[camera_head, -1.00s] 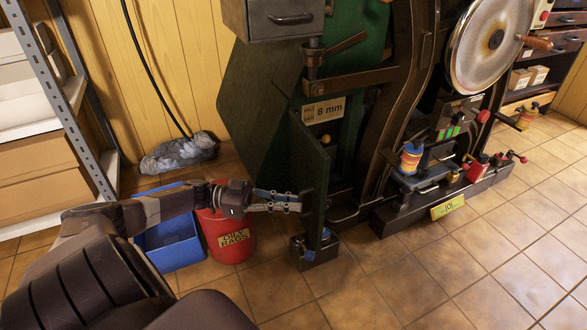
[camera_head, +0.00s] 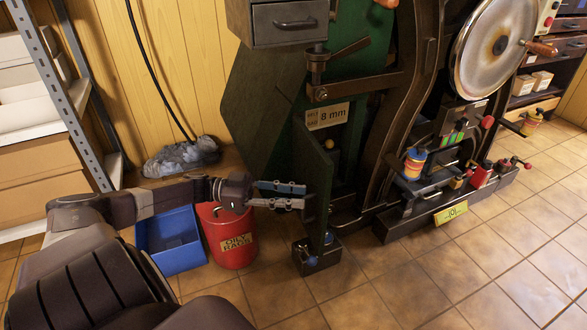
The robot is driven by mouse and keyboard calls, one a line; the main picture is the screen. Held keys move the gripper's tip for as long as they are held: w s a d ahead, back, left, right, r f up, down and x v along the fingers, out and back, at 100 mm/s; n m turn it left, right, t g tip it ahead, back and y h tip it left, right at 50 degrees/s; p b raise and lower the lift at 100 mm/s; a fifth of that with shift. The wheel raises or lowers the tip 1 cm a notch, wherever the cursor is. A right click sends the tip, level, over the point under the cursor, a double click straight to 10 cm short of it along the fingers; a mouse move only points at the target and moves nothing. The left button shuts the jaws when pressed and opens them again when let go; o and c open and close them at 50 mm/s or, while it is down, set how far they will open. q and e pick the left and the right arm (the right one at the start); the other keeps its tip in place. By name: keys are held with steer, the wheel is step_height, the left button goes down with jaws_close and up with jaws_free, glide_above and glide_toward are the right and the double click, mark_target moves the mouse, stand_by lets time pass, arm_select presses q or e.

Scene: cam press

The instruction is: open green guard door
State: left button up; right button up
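The green guard door (camera_head: 317,180) is a dark green panel seen nearly edge-on at the front of the green press. It stands swung out from the press, with an opening showing to its right. The two fingers look spread apart; whether the tips touch the door is not clear. My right gripper is not in view.
A red oily rags bin (camera_head: 230,240) and a blue crate (camera_head: 170,241) stand under my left forearm. A grey shelf (camera_head: 62,95) stands at left. Tiled floor at front right is clear.

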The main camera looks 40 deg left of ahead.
mark_target(312, 168)
arm_select(q)
step_height(312, 168, up, 6)
steer(key=shift+r, duration=0.15)
stand_by(0.6)
